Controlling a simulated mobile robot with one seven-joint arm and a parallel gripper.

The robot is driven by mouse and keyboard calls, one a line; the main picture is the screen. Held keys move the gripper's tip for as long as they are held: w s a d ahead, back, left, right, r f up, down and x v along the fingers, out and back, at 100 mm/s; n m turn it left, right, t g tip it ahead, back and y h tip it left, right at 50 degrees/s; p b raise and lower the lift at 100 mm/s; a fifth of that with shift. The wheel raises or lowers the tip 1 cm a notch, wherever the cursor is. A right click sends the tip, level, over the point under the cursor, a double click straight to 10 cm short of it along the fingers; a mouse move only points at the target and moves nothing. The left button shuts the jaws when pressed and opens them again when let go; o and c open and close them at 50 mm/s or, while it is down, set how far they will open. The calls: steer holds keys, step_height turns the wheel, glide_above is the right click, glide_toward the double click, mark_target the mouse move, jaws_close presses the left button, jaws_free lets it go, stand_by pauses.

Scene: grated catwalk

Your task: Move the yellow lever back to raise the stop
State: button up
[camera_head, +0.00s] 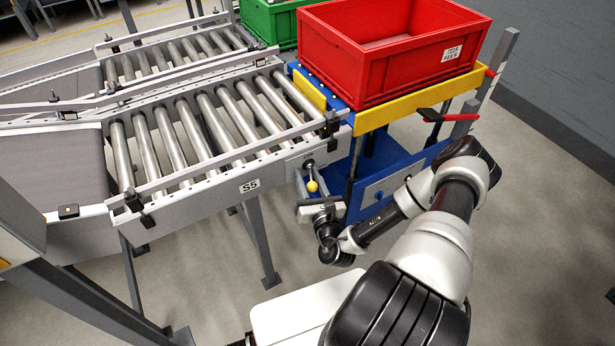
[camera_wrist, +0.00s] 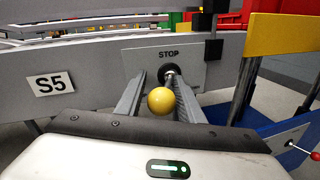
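The yellow lever is a round yellow knob (camera_wrist: 161,101) on a short metal shaft. It comes out of a dark round pivot on a grey plate marked STOP (camera_wrist: 168,54). In the head view the yellow knob (camera_head: 312,186) shows at the end of the roller conveyor, just beyond my gripper (camera_head: 312,194). In the wrist view my gripper (camera_wrist: 161,80) is open, with one finger on each side of the knob and shaft. A gap shows left of the knob; whether the right finger touches the shaft is unclear. The stop itself cannot be made out.
The roller conveyor (camera_head: 190,133) carries the label S5 (camera_head: 249,185). A blue and yellow cart (camera_head: 395,106) stands against its end, bearing a red crate (camera_head: 325,50). A red-handled lever (camera_head: 447,117) juts from the cart near my arm. A green crate (camera_head: 268,22) stands behind.

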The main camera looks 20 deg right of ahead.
steer(key=shift+d, duration=0.1)
steer(key=s+a+p, duration=0.1)
steer(key=s, duration=1.6)
steer(key=shift+s+a, duration=0.2)
steer(key=shift+a, duration=0.05)
steer(key=shift+w, duration=0.1)
